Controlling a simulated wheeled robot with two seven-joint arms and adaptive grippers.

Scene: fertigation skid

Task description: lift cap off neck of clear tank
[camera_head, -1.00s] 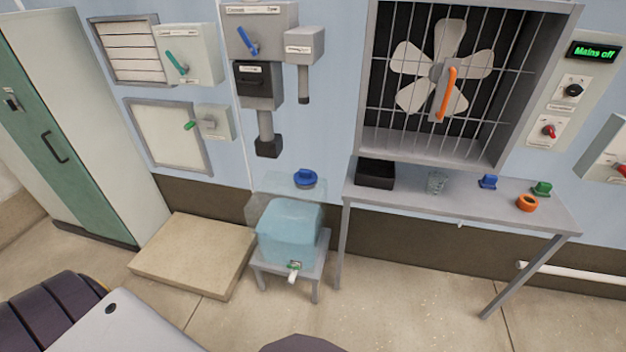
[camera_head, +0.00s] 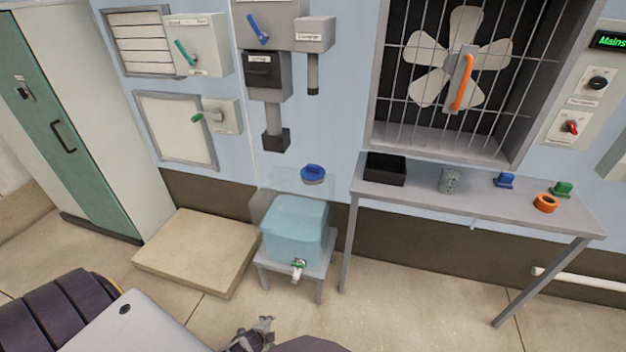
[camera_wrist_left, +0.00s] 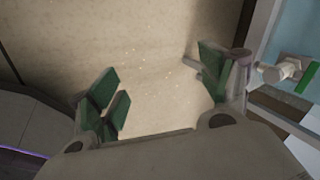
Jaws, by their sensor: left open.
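The clear tank (camera_head: 295,228) holds pale blue liquid and stands on a small grey stand; its see-through upper part is faint. The blue cap (camera_head: 313,173) sits at the top of the tank; the neck under it is hard to make out. My left gripper (camera_head: 252,336) shows partly at the bottom edge of the head view, low and in front of the tank, well apart from the cap. In the left wrist view its green-padded fingers (camera_wrist_left: 160,95) are spread and empty, with bare floor between them. My right gripper is not in view.
A tap (camera_head: 298,265) is on the tank's front; it also shows in the left wrist view (camera_wrist_left: 278,72). A beige slab (camera_head: 195,252) lies left of the stand (camera_head: 318,268). A grey table (camera_head: 480,208) with small parts stands right. Wall boxes (camera_head: 263,75) hang above the tank.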

